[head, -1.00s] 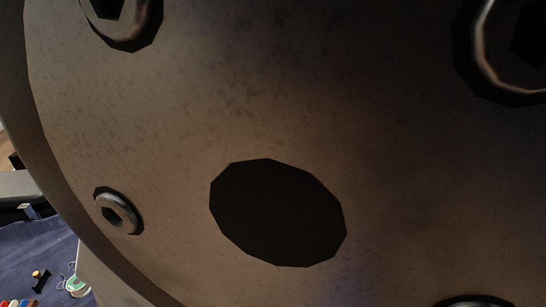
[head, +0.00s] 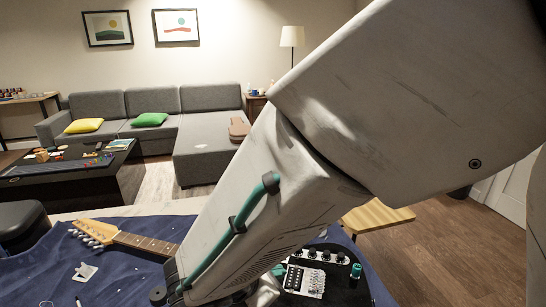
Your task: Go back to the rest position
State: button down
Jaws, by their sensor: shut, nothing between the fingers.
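My pale arm crosses the head view from the upper right down to the lower middle. My gripper is not visible; the arm's lower end is cut off by the bottom edge and partly hidden behind its own links. A guitar lies on the blue cloth (head: 130,285). Its headstock (head: 92,232) and fretted neck (head: 146,244) show left of the arm. Its dark body (head: 340,290), with a metal bridge (head: 304,281) and several knobs, shows to the right. The arm hides the middle of the guitar.
A small white piece (head: 84,272) lies on the cloth near the headstock. A black seat (head: 22,218) stands at the left edge, and a wooden bench (head: 378,216) behind the table at right. A grey sofa (head: 215,128) and dark coffee table (head: 60,172) stand farther back.

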jog(key=s+d+r+m+g+y, duration=0.1)
jog(key=s+d+r+m+g, duration=0.1)
jog(key=d+r+m, duration=0.45)
jog(key=s+d+r+m+g, duration=0.1)
jog(key=s+d+m+g, duration=0.2)
jog(key=d, duration=0.6)
jog(key=s+d+r+m+g+y, duration=0.1)
jog(key=d+r+m+g, duration=0.15)
jog(key=d+m, duration=0.5)
jog(key=s+d+r+m+y, duration=0.3)
jog(key=s+m+y, duration=0.1)
jog(key=s+m, duration=0.3)
jog(key=shift+s+d+r+t+y, duration=0.3)
jog(key=shift+s+t, duration=0.15)
jog(key=shift+s, duration=0.1)
jog(key=shift+a, duration=0.1)
